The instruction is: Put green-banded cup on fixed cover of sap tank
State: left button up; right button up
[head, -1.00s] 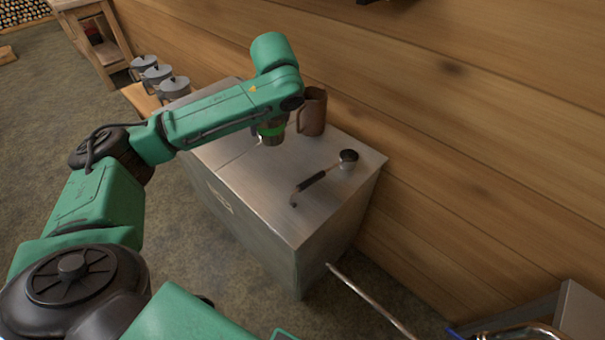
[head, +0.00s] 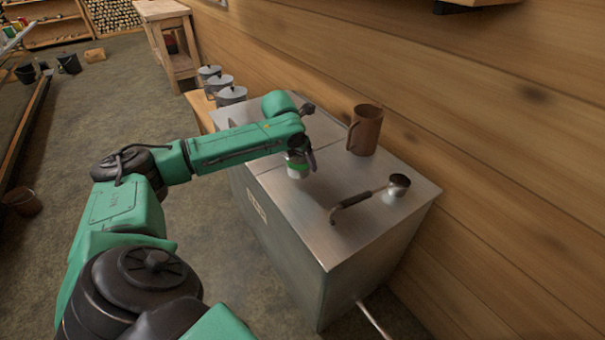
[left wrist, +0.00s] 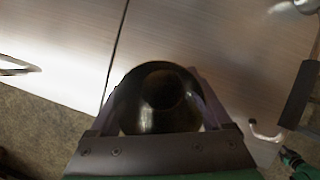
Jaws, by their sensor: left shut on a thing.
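The green-banded cup (head: 297,168) is in my left gripper (head: 303,155), over the metal top of the sap tank (head: 310,215). A seam crosses that top, and the cup is just on its near side in the head view. I cannot tell whether the cup's base touches the metal. In the left wrist view the dark round cup (left wrist: 160,98) sits between the two fingers, close to the seam. My right gripper is not in view.
A brown pitcher (head: 366,130) stands on the tank top near the wall. A dark-handled ladle (head: 370,197) lies on the near part. Several grey lidded pots (head: 220,85) stand beyond the tank. The metal between cup and ladle is clear.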

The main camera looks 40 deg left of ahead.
aim_at(301, 172)
pick_arm(q)
notch_tip(301, 172, down, 4)
jog(key=shift+s+r, duration=0.1)
jog(key=shift+r, duration=0.15)
jog(key=shift+f, duration=0.3)
jog(key=o, duration=1.2)
jog(key=v, duration=1.2)
jog(key=shift+p, duration=0.4)
